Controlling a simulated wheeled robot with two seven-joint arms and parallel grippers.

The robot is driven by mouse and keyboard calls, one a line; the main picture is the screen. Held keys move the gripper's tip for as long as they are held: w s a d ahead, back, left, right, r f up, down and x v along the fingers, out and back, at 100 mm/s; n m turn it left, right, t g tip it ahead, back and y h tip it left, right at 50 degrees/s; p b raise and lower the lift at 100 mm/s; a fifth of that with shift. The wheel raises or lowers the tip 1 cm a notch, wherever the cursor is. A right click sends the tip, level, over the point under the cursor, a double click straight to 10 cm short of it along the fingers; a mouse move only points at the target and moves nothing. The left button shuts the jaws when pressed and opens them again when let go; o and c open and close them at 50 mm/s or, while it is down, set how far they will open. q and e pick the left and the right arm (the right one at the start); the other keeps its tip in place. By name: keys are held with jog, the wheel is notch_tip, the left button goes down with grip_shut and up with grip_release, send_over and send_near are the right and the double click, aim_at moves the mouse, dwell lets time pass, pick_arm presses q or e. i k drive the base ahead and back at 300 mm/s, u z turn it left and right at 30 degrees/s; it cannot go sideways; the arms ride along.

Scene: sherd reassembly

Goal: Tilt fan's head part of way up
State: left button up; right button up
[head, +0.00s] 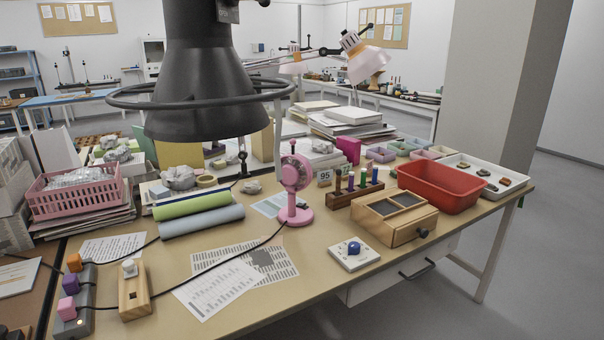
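The small pink fan (295,175) stands on the tan workbench, near its middle. Its round head sits on a short pink stem above a round pink base (295,216). The head looks roughly upright and turned partly sideways; I cannot tell its exact tilt. A dark cable runs from near the base toward the front left. Neither of my grippers shows in the head view, and nothing is seen touching the fan.
A large black hood with a ring (205,95) hangs above and left of the fan. Right of it are a wooden box (395,220), a red bin (439,187) and a white plate with a blue knob (354,252). Papers (220,290) lie in front; green and blue rolls lie left.

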aim_at(292, 174)
jog(key=z, duration=1.7)
jog(key=i, duration=1.05)
jog(key=u, duration=3)
